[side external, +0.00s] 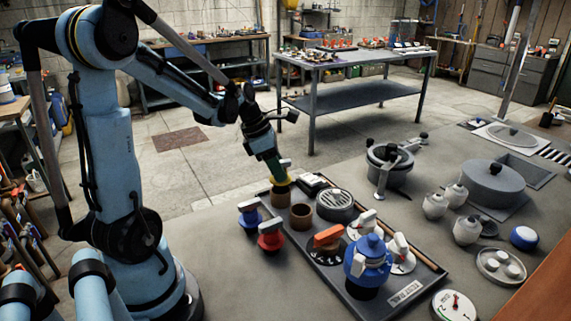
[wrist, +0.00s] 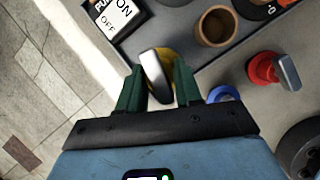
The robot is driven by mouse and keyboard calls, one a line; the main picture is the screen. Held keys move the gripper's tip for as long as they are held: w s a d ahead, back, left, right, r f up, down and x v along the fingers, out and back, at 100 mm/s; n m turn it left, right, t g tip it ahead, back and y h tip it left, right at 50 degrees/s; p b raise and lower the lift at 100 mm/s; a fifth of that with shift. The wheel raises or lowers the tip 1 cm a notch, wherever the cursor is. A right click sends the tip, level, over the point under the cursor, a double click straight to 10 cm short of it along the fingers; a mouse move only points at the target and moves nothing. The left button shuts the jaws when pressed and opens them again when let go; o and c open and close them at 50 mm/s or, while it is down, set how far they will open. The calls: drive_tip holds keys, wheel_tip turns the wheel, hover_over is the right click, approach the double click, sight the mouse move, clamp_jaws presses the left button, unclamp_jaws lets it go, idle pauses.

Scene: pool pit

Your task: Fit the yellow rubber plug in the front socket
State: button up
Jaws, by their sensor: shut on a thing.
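My gripper (side external: 275,170) is shut on the grey handle of the yellow rubber plug (side external: 282,181). In the wrist view the handle stands between the green fingers (wrist: 158,92), with the plug's yellow rim (wrist: 175,58) behind it. In the side view the plug is at the mouth of one brown socket (side external: 281,198); I cannot tell whether it is inside or just above. That socket is hidden in the wrist view. A second brown socket (side external: 301,217) is beside it, open and empty; it also shows in the wrist view (wrist: 215,27).
A blue plug (side external: 249,214) and a red plug (side external: 270,238) stand close by on the counter. A round grille (side external: 334,205), an orange-handled valve (side external: 328,238) and a blue-topped pump (side external: 367,262) share the panel. An ON/OFF box (wrist: 115,14) lies near my gripper.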

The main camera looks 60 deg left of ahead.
drive_tip(key=shift+f, duration=1.1)
drive_tip(key=shift+f, duration=0.3)
idle(0.5)
drive_tip(key=o, duration=1.3)
drive_tip(key=shift+r, duration=2.5)
drive_tip(key=shift+r, duration=0.15)
drive_tip(key=shift+r, duration=1.85)
